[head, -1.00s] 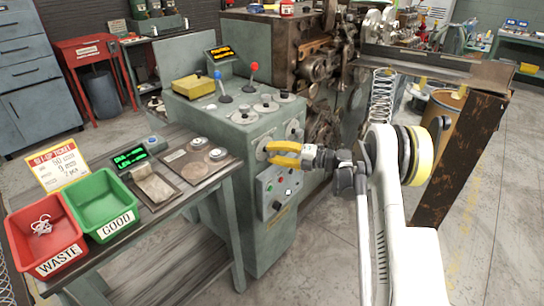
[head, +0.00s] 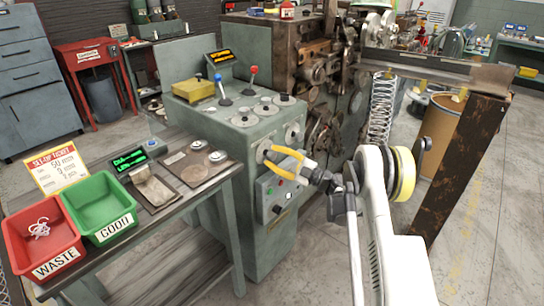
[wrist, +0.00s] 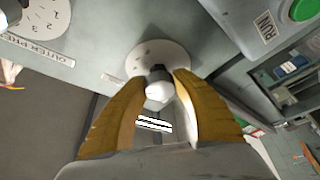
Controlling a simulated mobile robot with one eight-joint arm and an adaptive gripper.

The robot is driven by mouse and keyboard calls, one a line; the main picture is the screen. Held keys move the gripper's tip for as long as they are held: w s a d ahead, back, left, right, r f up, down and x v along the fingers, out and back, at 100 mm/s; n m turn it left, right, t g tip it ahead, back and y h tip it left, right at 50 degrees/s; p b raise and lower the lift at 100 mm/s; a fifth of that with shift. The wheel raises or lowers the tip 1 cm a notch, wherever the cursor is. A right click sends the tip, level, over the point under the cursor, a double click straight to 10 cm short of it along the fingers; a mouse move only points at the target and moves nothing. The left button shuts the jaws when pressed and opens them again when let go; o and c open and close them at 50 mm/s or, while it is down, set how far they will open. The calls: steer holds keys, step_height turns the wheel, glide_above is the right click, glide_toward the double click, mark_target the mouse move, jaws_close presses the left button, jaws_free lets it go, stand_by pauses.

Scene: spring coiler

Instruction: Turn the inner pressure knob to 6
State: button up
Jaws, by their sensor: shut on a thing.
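The knob (wrist: 158,92), dark with a pale rounded end, stands on a round white dial plate (wrist: 146,53) in the wrist view. My gripper (wrist: 160,77) has its two yellow fingers shut on this knob, one on each side. In the head view my gripper (head: 268,157) is at the cabinet's front face, over the lower left dial (head: 262,147). The fingers hide most of that dial there. The knob's pointer and its set number are not readable.
The green control cabinet (head: 225,135) carries levers and knobs on top and a button panel (head: 280,192) below my gripper. A green RUN button (wrist: 303,9) is at upper right in the wrist view. A rusty post (head: 465,165) stands right of my arm.

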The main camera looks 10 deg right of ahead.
steer(key=shift+m, duration=0.7)
steer(key=shift+t, duration=0.4)
steer(key=o, duration=1.2)
steer(key=v, duration=1.2)
steer(key=shift+r, duration=0.1)
